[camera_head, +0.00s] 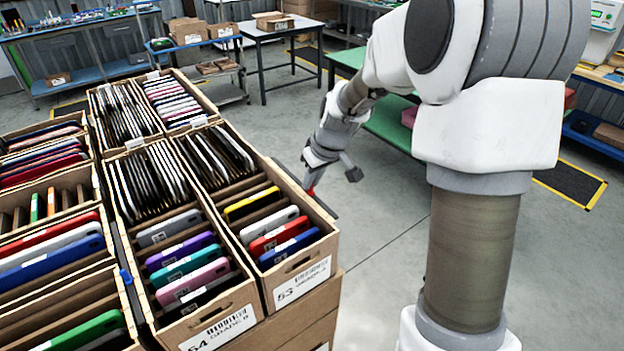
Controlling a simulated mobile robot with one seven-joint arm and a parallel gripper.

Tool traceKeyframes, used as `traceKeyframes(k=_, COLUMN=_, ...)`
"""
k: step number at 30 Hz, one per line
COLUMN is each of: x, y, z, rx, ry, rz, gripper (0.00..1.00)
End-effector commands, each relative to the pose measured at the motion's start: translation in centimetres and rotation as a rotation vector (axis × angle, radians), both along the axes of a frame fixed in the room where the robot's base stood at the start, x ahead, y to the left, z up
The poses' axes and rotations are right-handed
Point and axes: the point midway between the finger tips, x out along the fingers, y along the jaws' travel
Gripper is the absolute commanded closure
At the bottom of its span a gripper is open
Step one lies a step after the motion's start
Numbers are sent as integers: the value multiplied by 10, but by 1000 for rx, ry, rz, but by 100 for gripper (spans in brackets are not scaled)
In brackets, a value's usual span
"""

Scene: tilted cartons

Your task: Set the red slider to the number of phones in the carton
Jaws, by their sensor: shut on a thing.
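The carton labelled 53 (303,282) stands at the right end of the tilted group. Its front part holds a yellow phone (251,203), a white-edged phone, a red phone (278,236) and a blue phone (290,249) in slots. Several dark phones (215,157) fill its back part. A small red piece, seemingly the red slider (311,191), shows at this carton's right edge. My gripper (314,186) is there, shut on it, pointing down. The fingertips are small and partly hidden, so the exact grip is unclear.
The carton labelled 54 (222,327) stands left of it, with several coloured phones and a blue slider (126,276) on its left edge. More cartons lie further left. Floor right of the cartons is clear; a green-topped table (392,128) stands behind my arm.

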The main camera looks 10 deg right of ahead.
Motion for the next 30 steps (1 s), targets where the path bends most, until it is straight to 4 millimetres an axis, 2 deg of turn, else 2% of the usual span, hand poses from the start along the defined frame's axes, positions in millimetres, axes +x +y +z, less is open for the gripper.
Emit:
traceKeyframes(k=20, x=2, y=1, z=1, rx=0, ry=-2, rz=1, gripper=100)
traceKeyframes(k=30, x=38, y=16, z=1, rx=0, ry=-3, rz=1, gripper=100)
